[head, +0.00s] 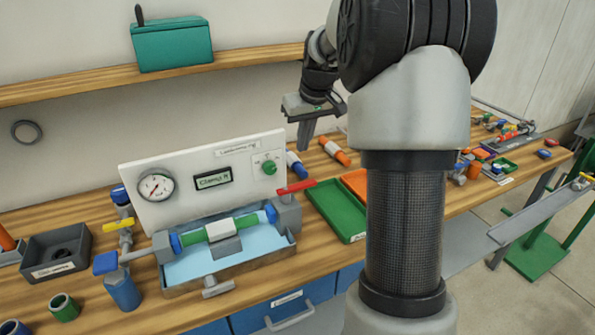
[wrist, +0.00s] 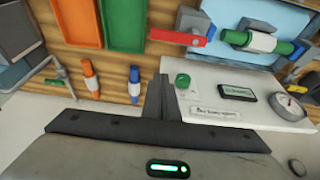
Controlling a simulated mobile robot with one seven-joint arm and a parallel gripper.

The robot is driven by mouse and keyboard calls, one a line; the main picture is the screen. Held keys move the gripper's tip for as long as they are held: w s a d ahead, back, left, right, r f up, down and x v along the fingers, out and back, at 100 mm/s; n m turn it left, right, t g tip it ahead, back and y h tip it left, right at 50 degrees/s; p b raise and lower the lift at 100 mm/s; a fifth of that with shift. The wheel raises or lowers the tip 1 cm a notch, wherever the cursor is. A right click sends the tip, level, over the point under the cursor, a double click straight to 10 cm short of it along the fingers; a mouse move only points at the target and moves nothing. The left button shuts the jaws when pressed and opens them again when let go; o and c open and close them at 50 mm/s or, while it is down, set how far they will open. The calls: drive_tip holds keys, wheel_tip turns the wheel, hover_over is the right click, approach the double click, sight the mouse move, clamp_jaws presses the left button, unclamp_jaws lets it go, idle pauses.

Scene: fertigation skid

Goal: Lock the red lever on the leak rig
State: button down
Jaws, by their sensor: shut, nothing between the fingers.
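The leak rig (head: 150,205) stands on the workbench, with a white panel at its back and a blue-floored basin in front. Its red lever (head: 296,187) sits at the right end clamp and points right, roughly level. It also shows in the wrist view (wrist: 209,27). A green fitting with a white middle (head: 221,229) lies across the basin between two blue ends. My gripper (head: 304,140) is shut and empty, above and behind the red lever, near the panel's right edge. In the wrist view, my closed fingers (wrist: 160,90) are apart from the lever.
The panel carries a gauge (head: 156,186), a small display (head: 213,179) and a green knob (head: 269,168). A yellow-handled valve (head: 118,225) is at left. Green (head: 335,210) and orange (head: 355,183) trays lie to the right. Blue (head: 296,164) and orange (head: 335,151) fittings lie behind them.

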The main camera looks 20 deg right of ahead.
drive_tip(key=x, duration=1)
drive_tip(key=s, duration=0.4)
drive_tip(key=shift+d+r+b, duration=0.1)
drive_tip(key=shift+b, duration=0.2)
